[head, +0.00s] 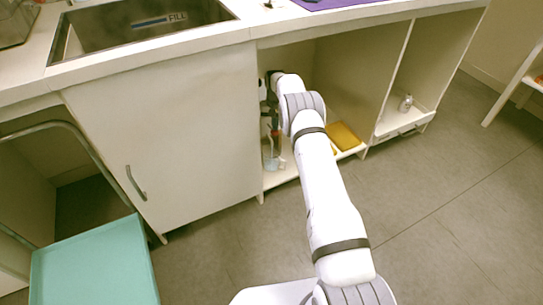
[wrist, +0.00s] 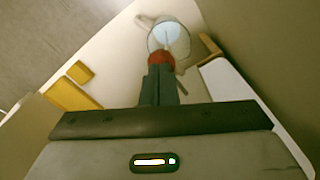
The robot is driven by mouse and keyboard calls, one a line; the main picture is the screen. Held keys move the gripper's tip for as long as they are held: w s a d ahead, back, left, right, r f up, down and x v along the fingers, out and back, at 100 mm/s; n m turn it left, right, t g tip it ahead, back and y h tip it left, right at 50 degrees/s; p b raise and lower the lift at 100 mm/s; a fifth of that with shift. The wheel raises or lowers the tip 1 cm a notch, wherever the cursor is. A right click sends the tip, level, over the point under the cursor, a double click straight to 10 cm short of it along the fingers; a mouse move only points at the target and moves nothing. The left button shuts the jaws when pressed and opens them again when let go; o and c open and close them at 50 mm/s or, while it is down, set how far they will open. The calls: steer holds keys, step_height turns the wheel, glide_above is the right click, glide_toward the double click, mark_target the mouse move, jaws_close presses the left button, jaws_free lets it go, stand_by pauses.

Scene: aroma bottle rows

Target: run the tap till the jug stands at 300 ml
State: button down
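The jug (wrist: 172,32) is clear, with a handle on its left, and stands on the cabinet floor at the top of the wrist view. Pale blue liquid shows in it, with a thin pale line across it; I cannot read its level. In the head view the jug (head: 271,163) is small, low in the open bay. The red tap handle (wrist: 161,58) is in front of the jug in the wrist view. My gripper (wrist: 160,70) has its dark fingers close together on the red handle. The tap's spout is hidden.
A yellow block (wrist: 70,94) and a smaller yellow one (wrist: 80,72) lie on the cabinet floor to the left. Cabinet walls enclose the arm. A small bottle (head: 405,103) stands in the right bay. A teal-topped table (head: 95,265) stands front left.

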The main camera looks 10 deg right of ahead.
steer(key=shift+f+b, duration=0.9)
steer(key=shift+f, duration=0.4)
stand_by(6.7)
